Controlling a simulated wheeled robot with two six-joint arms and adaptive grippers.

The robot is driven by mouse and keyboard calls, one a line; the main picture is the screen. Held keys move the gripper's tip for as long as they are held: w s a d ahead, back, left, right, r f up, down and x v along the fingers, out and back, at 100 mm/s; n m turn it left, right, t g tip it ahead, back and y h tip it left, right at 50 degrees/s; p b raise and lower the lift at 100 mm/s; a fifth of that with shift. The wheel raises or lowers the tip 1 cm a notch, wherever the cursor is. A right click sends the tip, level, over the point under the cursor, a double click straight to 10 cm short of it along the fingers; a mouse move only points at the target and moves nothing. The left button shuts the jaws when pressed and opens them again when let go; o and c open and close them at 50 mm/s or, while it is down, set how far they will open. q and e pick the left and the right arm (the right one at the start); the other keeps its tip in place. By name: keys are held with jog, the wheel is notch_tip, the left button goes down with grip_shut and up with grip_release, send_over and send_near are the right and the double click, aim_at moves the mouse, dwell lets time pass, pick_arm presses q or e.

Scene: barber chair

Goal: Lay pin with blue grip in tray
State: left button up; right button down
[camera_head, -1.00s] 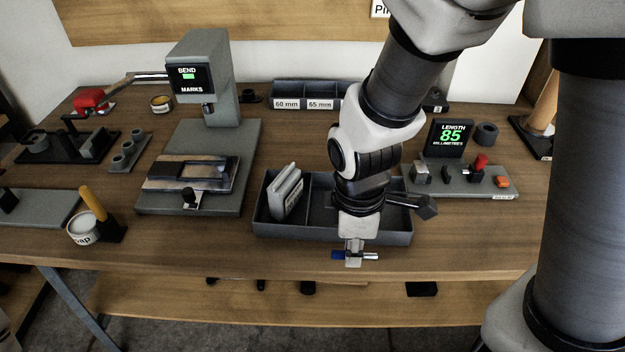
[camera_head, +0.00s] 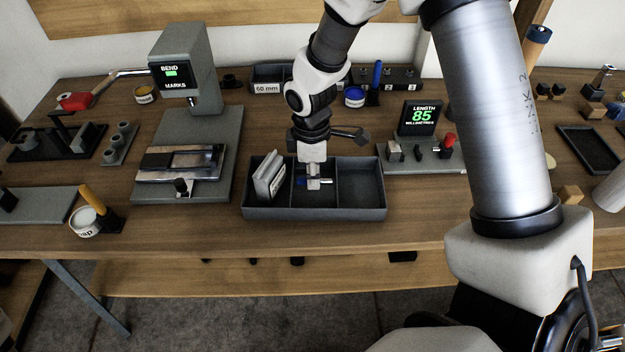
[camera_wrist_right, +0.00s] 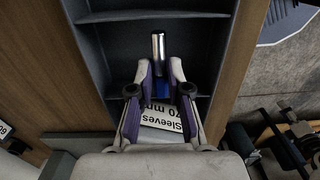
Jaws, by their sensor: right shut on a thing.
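The pin (camera_head: 327,181) lies crosswise in my right gripper (camera_head: 313,184), with its blue grip at the left of the fingers in the head view. My right gripper is shut on it, pointing down over the middle compartment of the dark tray (camera_head: 360,214). In the right wrist view, the bright metal pin (camera_wrist_right: 158,48) sticks out beyond the fingers (camera_wrist_right: 160,85), with blue between them. I cannot tell whether the pin touches the tray floor. The tray's left compartment holds grey plates (camera_head: 268,175); its right one looks empty. My left gripper is not in view.
A length gauge reading 85 (camera_head: 420,118) stands behind and right of the tray. The bending press (camera_head: 187,70) stands at the left. A blue-rimmed tin (camera_head: 354,97) is behind. A "Sleeves 70 mm" label (camera_wrist_right: 162,115) shows beneath the fingers in the wrist view.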

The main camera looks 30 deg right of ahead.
aim_at(313, 191)
jog(key=shift+w+d+f, duration=0.1)
jog(key=shift+w+d, duration=0.05)
jog(key=shift+w, duration=0.2)
notch_tip(313, 191, down, 4)
jog(key=shift+r, duration=0.25)
jog(key=shift+f, duration=0.1)
jog(key=c, duration=1.1)
grip_release()
notch_tip(313, 191, up, 12)
jog(key=shift+w+r+p, duration=0.1)
jog(key=shift+r+p, duration=0.1)
jog(key=shift+p, duration=0.1)
